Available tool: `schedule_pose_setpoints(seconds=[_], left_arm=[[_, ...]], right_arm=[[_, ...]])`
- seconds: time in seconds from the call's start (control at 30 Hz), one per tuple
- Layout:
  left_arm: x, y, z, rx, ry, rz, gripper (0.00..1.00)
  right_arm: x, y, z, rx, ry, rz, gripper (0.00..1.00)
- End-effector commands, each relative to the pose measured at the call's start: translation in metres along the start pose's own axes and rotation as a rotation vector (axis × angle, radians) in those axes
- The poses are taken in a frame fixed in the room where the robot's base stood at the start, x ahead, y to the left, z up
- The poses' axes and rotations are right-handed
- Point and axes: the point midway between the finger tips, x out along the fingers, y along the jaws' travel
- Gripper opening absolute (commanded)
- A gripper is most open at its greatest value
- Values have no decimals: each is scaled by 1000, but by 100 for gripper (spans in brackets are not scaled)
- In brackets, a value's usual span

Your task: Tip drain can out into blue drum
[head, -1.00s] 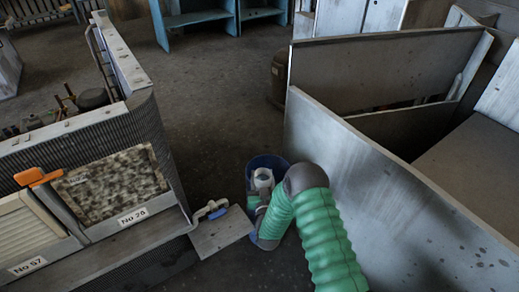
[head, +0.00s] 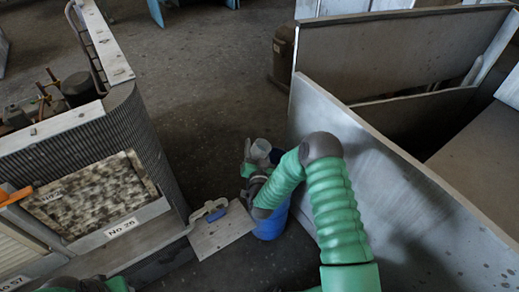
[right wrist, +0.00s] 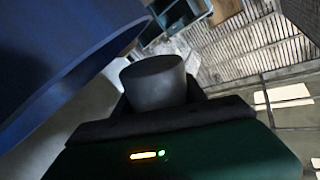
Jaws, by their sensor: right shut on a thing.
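The drain can (head: 261,150) is a small grey cylinder. It shows in the head view at the far end of my right arm. My right gripper (head: 250,166) is shut on it and holds it at the far side of the blue drum (head: 272,224). My right arm hides the drum's mouth and much of its rim. In the right wrist view the grey can (right wrist: 155,82) stands out past the dark jaws (right wrist: 152,108), and the drum's blue wall (right wrist: 60,60) fills the upper left. I cannot tell the can's exact tilt or contents. My left gripper is out of view.
A steel plate with a blue-handled clip (head: 220,230) juts out left of the drum. The ribbed filter housing (head: 150,140) stands at the left. A large grey panel (head: 390,180) stands close on the right. Open floor (head: 200,70) lies beyond.

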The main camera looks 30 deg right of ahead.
Motion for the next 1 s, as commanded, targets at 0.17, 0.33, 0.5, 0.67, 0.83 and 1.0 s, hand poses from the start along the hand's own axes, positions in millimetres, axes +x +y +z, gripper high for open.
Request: schedule_pose_setpoints(seconds=[0.17,0.33,0.5,0.67,0.83,1.0], left_arm=[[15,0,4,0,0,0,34],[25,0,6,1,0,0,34],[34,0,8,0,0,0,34],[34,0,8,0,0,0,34],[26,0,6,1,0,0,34],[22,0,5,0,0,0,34]], right_arm=[[0,-4,5,250,2,3,6],[0,-7,8,417,1,2,6],[0,-7,10,560,2,2,6],[0,-8,7,814,2,4,6],[0,-9,-4,1043,1,0,6],[0,-9,-11,1176,1,0,6]])
